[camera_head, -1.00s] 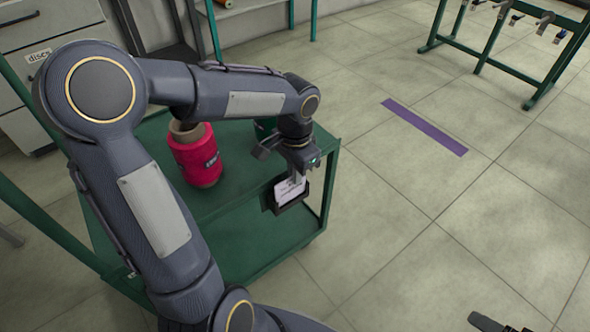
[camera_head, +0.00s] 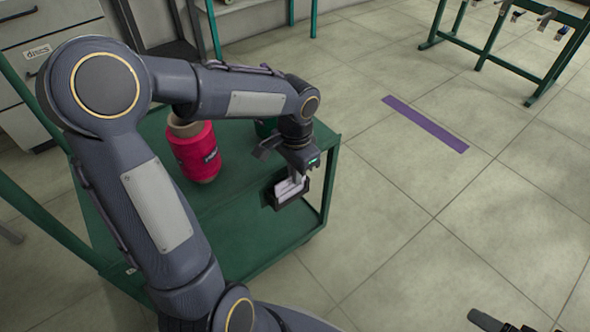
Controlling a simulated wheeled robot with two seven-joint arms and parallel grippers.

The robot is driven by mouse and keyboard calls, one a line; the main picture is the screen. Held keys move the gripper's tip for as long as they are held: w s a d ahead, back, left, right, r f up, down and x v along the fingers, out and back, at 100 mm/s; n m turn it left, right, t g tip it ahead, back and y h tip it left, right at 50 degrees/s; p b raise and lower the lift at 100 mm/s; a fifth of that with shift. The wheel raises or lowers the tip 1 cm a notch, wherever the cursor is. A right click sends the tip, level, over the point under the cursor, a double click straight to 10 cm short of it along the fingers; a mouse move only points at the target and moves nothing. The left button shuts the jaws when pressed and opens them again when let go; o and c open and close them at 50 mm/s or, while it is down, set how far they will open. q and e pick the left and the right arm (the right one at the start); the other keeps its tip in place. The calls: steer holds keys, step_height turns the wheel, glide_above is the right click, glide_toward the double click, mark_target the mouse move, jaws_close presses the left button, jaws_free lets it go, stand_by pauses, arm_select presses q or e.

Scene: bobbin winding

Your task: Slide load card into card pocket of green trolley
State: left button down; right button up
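The green trolley (camera_head: 232,201) stands at left centre, with the black card pocket (camera_head: 301,196) on its near right side. The white load card (camera_head: 285,188) is at the pocket, with its lower part hidden behind the pocket's front. My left gripper (camera_head: 296,181) points down just over the pocket mouth, its fingers appearing shut on the card's upper part; the fingertips are small and partly merge with the card. My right gripper (camera_head: 498,325) shows only as a dark piece at the bottom right edge, away from the trolley, and its opening cannot be made out.
A red bobbin (camera_head: 196,151) stands on the trolley top beside my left arm. A dark green round thing (camera_head: 265,127) is partly hidden behind that arm. Drawers (camera_head: 55,40) stand at the upper left, a green rack (camera_head: 490,45) at the upper right. The floor right of the trolley is clear, with a purple strip (camera_head: 425,124).

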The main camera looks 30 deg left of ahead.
stand_by(0.3)
arm_select(q)
steer(key=c, duration=1.5)
jaws_free()
steer(key=shift+c, duration=0.2)
steer(key=shift+r, duration=0.1)
step_height(320, 180, up, 8)
steer(key=p, duration=0.3)
steer(key=shift+f, duration=0.2)
steer(key=s+d+r+n+t+h, duration=0.1)
steer(key=s+d+n+t+h, duration=0.15)
steer(key=s, duration=0.55)
steer(key=s+d+r+n+t+h, duration=0.1)
steer(key=s+n+t, duration=0.25)
steer(key=s, duration=0.45)
step_height(320, 180, up, 28)
steer(key=p, duration=2.8)
steer(key=shift+s+d, duration=0.35)
steer(key=shift+s, duration=0.05)
steer(key=shift+f, duration=0.1)
